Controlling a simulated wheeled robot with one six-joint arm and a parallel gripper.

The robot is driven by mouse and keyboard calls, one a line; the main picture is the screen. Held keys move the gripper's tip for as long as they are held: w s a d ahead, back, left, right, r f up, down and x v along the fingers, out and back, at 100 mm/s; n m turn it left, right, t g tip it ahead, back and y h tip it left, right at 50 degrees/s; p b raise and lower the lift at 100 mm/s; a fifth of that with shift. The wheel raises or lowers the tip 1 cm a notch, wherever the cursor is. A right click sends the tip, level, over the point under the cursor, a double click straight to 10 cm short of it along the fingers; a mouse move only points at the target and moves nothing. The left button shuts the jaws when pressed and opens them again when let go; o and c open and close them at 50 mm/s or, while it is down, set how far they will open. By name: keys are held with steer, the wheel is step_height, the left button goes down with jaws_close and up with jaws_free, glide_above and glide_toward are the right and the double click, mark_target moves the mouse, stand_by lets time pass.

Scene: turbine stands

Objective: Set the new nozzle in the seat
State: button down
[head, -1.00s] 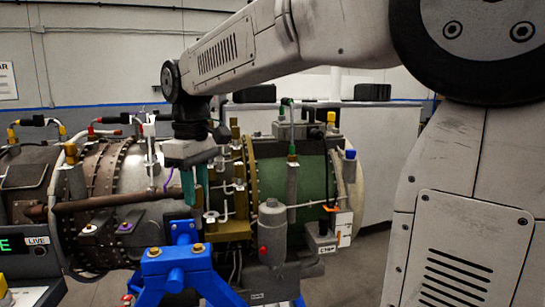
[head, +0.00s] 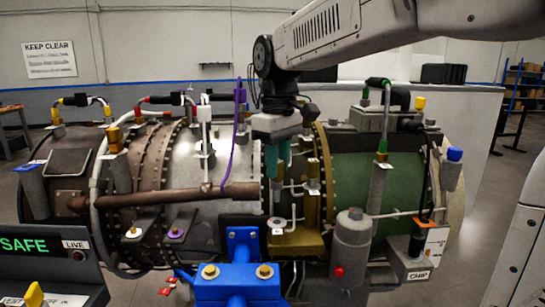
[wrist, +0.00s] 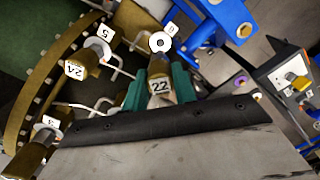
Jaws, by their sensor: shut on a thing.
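My gripper (head: 277,175) hangs over the middle of the turbine, its teal fingers pointing down beside the gold flange. In the wrist view my gripper (wrist: 158,88) is shut on a brass nozzle tagged 22 (wrist: 160,86). In the head view the fingers mostly hide that nozzle. Just beyond it in the wrist view is a white ring with a dark centre (wrist: 160,42), beside a tag that seems to read 6; I take it for a seat. A brass nozzle tagged 24 (wrist: 88,60) stands in a white ring tagged 5, left of my fingers.
Another brass piece tagged 3 (wrist: 38,150) is at lower left. A grey canister (head: 352,245) and blue stand (head: 238,285) are in front. A brown pipe (head: 160,196) crosses the turbine at left. A panel reading SAFE (head: 30,246) stands at lower left.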

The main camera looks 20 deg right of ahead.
mark_target(278, 189)
steer(key=shift+w+a+f, duration=0.1)
steer(key=shift+f, duration=2.1)
steer(key=shift+f, duration=0.4)
steer(key=shift+f, duration=0.4)
steer(key=shift+f, duration=0.1)
steer(key=shift+f, duration=0.55)
steer(key=shift+f, duration=0.25)
steer(key=shift+s+f, duration=0.25)
steer(key=shift+f, duration=0.1)
